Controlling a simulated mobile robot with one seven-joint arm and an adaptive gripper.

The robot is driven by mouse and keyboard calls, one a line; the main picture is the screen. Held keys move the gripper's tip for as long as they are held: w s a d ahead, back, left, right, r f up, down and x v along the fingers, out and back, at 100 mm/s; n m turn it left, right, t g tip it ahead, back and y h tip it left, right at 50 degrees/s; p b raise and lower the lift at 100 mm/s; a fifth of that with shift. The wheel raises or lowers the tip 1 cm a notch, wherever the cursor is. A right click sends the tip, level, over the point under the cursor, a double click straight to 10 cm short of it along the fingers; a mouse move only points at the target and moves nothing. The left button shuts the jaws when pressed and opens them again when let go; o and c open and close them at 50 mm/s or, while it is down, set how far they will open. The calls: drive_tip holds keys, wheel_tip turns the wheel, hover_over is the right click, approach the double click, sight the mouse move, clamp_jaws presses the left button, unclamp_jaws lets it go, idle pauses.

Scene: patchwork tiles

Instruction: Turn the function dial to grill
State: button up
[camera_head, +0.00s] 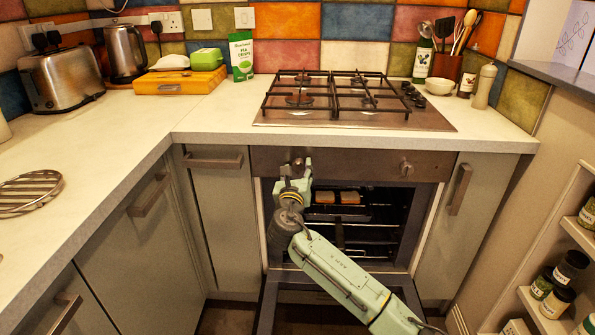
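The oven (262,163) has a dark control strip under the worktop with two dials. The left dial (298,162) is partly hidden by my gripper (296,171). The right dial (406,169) is in clear view, with nothing touching it. My gripper is raised in front of the strip, its fingers apart on either side of the left dial. Whether they touch or grip it cannot be made out. The dial markings are too small to read, so I cannot tell which is the function dial or its setting.
The oven door (315,314) hangs open below my arm. Slices that look like bread (350,198) lie on a tray inside. A gas hob (350,97) is above. Cupboard handles (460,189) flank the oven. A jar shelf (585,238) stands at right.

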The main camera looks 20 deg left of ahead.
drive_tip(key=c, duration=0.9)
